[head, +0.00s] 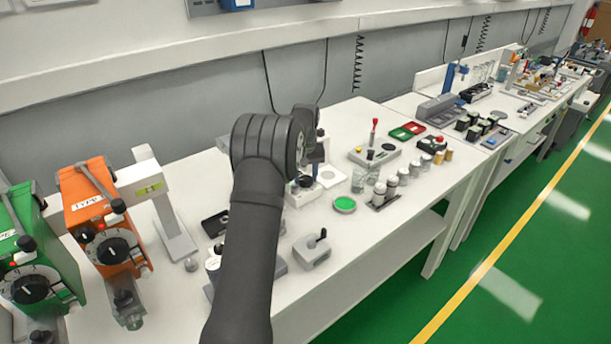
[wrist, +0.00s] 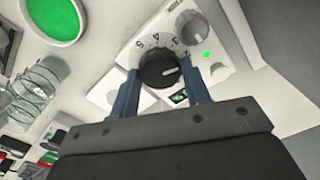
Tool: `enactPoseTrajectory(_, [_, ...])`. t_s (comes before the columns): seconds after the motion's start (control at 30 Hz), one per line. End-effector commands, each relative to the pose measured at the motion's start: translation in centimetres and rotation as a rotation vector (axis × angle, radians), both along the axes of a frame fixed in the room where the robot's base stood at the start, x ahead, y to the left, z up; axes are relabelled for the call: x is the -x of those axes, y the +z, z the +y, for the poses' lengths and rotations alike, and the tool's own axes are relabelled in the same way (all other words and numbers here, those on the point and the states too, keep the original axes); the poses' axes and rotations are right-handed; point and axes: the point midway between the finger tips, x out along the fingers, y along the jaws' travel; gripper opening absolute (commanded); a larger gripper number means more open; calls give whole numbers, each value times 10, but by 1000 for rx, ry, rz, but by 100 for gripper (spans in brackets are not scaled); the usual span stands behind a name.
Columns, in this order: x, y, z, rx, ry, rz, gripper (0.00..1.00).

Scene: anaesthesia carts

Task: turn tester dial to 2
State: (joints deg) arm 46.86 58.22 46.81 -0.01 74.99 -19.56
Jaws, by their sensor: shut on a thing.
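The tester (wrist: 115,92) is a pale box under my gripper in the wrist view. Its black round dial (wrist: 155,68) has a white pointer mark aimed to the right, with a printed number scale around its upper side. The number at the pointer is too small to read surely. My gripper (wrist: 161,84) has its two blue fingers on either side of the dial, shut on it. In the head view my dark arm hides most of the gripper, and the tester shows only in part beside it.
A smaller grey knob (wrist: 191,27) and a lit green lamp (wrist: 207,55) sit beside the dial. A green dish (head: 345,204) and glass beakers (head: 359,180) stand close by. Orange (head: 95,205) and green (head: 30,250) vaporizers stand at the left.

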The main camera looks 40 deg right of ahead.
Motion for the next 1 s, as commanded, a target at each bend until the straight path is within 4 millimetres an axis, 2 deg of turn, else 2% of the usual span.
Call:
enactPoseTrajectory(0.4, [-1,1,0,2,7,-2,20])
enactPoseTrajectory(0.43, [-1,1,0,2,6,-2,49])
enactPoseTrajectory(0.5, [0,1,0,2,6,-1,63])
enactPoseTrajectory(0.53, [0,1,0,2,6,-1,65])
enactPoseTrajectory(0.83, [0,2,0,2,6,-1,65])
enactPoseTrajectory(1.0, [-1,20,-1,2,6,-2,65])
